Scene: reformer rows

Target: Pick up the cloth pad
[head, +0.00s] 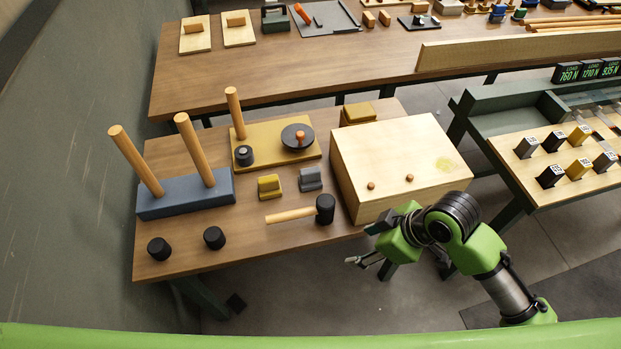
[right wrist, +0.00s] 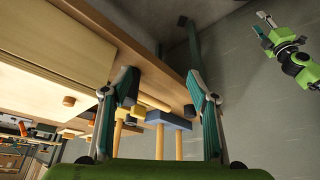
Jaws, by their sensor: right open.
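I cannot make out a cloth pad for certain in either view. My right gripper (head: 364,246) is in front of the wooden box at the near table's front edge, with nothing between its fingers. In the right wrist view my right gripper (right wrist: 165,92) shows two spread fingers, open and empty. Beyond them are the table's edge and the blue block with pegs. My left gripper (right wrist: 265,19) shows small at the upper right of the right wrist view; its jaw state is unclear. It is not in the head view.
The near table holds a wooden box (head: 385,155), a mallet (head: 325,208), a blue peg block (head: 188,196), a mustard board (head: 272,141), yellow (head: 269,186) and grey (head: 310,179) blocks, and black knobs (head: 214,237). A rack table (head: 560,180) stands right.

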